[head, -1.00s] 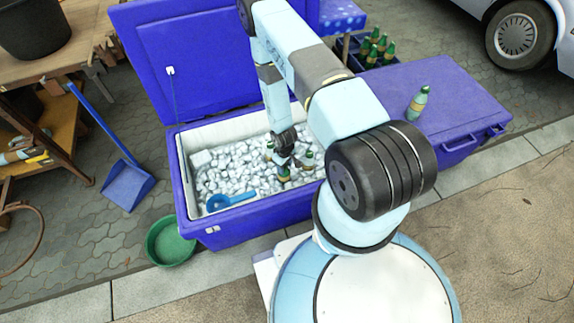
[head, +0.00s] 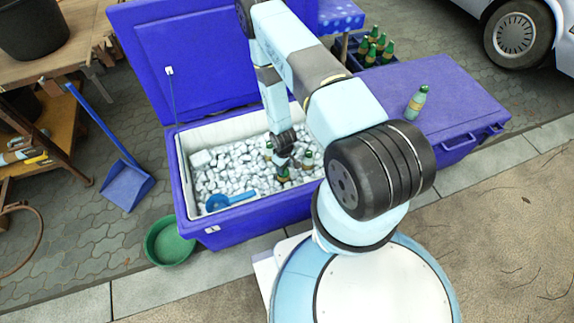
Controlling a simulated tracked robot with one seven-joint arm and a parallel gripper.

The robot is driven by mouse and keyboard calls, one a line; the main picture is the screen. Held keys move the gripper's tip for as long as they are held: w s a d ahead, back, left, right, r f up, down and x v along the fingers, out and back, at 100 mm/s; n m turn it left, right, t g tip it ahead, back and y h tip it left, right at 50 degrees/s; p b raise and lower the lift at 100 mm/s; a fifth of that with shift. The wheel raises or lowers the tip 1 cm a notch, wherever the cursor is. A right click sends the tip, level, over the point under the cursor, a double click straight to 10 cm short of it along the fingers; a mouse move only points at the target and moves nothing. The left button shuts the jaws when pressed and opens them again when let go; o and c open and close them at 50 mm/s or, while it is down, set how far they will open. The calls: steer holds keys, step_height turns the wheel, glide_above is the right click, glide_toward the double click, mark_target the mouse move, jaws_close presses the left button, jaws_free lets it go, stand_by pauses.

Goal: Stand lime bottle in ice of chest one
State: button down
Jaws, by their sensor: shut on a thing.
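The open blue chest (head: 183,190) has a white inner rim and is full of pale ice (head: 235,165). My gripper (head: 283,166) points down into its right half and is shut on a green bottle (head: 284,174). This bottle stands about upright at the ice; its base and label are too small or hidden to read. Two other bottles stand in the ice, one to the left of my gripper (head: 268,150) and one to the right (head: 308,160). I cannot tell which bottle is lime.
A blue scoop (head: 228,200) lies on the ice at the front left. The raised lid (head: 190,60) stands behind the ice. A crate of several green bottles (head: 376,50) is behind the closed chest. A green basin (head: 170,242) and a blue dustpan (head: 127,186) are on the paving.

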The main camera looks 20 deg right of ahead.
steer(key=shift+c, duration=2.4)
jaws_free()
steer(key=shift+o, duration=0.6)
steer(key=o, duration=0.4)
steer(key=shift+c, duration=0.2)
step_height(320, 180, up, 27)
steer(key=shift+r, duration=0.1)
